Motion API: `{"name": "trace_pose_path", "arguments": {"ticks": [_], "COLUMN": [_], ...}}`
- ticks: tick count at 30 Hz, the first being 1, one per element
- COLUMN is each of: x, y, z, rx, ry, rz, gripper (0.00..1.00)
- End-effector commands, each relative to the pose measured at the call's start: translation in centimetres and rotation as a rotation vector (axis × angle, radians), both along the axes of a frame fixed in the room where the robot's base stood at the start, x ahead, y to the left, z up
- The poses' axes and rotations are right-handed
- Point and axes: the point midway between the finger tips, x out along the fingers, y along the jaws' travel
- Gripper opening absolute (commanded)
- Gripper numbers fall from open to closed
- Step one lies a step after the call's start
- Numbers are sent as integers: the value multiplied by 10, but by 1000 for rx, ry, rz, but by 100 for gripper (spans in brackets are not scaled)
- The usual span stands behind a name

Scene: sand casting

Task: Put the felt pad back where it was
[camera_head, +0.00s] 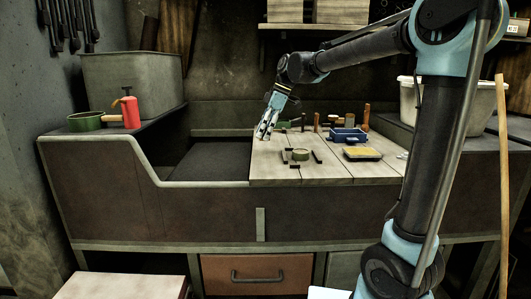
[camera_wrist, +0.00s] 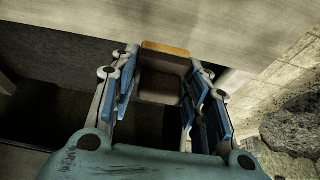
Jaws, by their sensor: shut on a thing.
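My gripper (camera_head: 265,132) hangs over the left edge of the wooden worktop, near the dark recess. In the wrist view it is shut on a brown, block-shaped pad (camera_wrist: 163,88) with an orange-brown top edge (camera_wrist: 165,48). The pad sits between the two blue-sided fingers. I cannot tell from its look alone whether it is the felt pad. In the head view the held thing is too small to make out. A yellow pad-like thing (camera_head: 362,153) in a dark shallow holder lies on the worktop, apart from my gripper.
The dark sunken bed (camera_head: 210,160) lies left. A red bottle (camera_head: 130,110) and green pan (camera_head: 87,122) stand on the left ledge.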

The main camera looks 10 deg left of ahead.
Motion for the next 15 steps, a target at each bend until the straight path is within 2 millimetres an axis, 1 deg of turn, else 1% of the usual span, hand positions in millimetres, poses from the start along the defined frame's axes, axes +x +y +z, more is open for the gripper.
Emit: {"name": "trace_pose_path", "arguments": {"ticks": [1,3,11,15], "x": [0,0,0,0], "y": [0,0,0,0], "z": [-9,-18,-34,-52], "rx": [0,0,0,0], "ry": [0,0,1,1], "rz": [0,1,1,1], "gripper": [20,20,20,20]}}
